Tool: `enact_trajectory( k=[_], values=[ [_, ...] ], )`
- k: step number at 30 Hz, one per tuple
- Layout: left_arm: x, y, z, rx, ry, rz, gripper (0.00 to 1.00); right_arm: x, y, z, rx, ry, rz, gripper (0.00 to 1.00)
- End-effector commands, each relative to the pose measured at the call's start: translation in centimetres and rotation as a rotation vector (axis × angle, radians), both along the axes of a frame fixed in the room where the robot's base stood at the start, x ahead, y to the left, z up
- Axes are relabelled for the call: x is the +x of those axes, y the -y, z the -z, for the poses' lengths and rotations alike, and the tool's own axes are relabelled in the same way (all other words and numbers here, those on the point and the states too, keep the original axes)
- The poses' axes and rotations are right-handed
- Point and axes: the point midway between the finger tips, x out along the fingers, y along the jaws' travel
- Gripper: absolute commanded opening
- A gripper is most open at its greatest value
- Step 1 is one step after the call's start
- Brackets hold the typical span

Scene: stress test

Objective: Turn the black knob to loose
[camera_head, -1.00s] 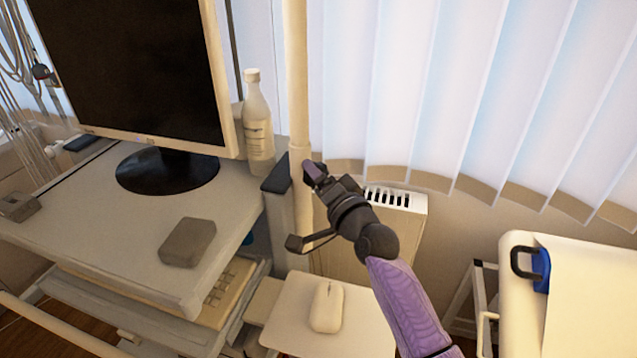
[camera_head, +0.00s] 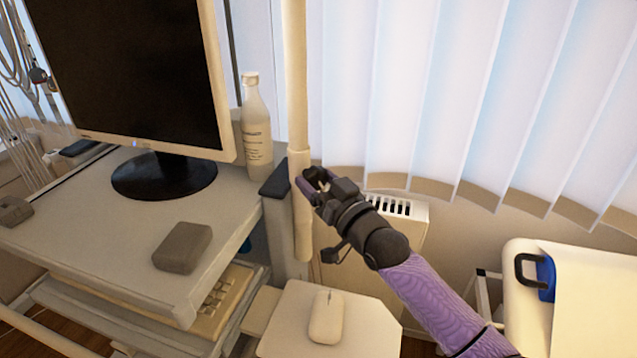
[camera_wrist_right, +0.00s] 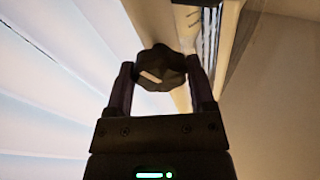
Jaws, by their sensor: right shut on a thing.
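The black knob (camera_wrist_right: 160,68) shows in the right wrist view as a dark, lobed disc with a light mark on its face. It sits between the two fingertips of my right gripper, which is shut on it. In the head view my right gripper (camera_head: 316,182) is at the pale upright pole (camera_head: 298,90), and the knob cannot be told apart from the dark fingers there. The purple right forearm comes in from the lower right. My left gripper is not in view.
A monitor (camera_head: 135,75) and a white bottle (camera_head: 256,130) stand on the desk (camera_head: 100,235) to the left. A white mouse (camera_head: 326,318) lies on a small shelf below. A radiator (camera_head: 398,208) and blinds (camera_head: 450,90) are behind my gripper.

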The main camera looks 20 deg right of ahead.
Motion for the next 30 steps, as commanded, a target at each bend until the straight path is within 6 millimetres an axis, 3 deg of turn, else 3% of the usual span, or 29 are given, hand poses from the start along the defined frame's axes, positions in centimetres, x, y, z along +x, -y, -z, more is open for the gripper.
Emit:
enact_trajectory(
  k=[12,27,28,30],
  values=[
    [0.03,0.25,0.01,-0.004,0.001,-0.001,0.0,0.01,0.07,0.11,-0.143,0.046,0.001,0.11],
    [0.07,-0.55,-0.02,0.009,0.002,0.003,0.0,0.01,0.05,0.06,-0.157,0.052,0.001,0.11],
    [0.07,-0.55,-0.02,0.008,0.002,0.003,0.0,0.01,0.05,0.06,-0.157,0.052,0.001,0.72],
    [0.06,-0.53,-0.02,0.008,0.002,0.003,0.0,0.01,0.05,0.05,-0.156,0.052,0.001,0.87]
  ],
)
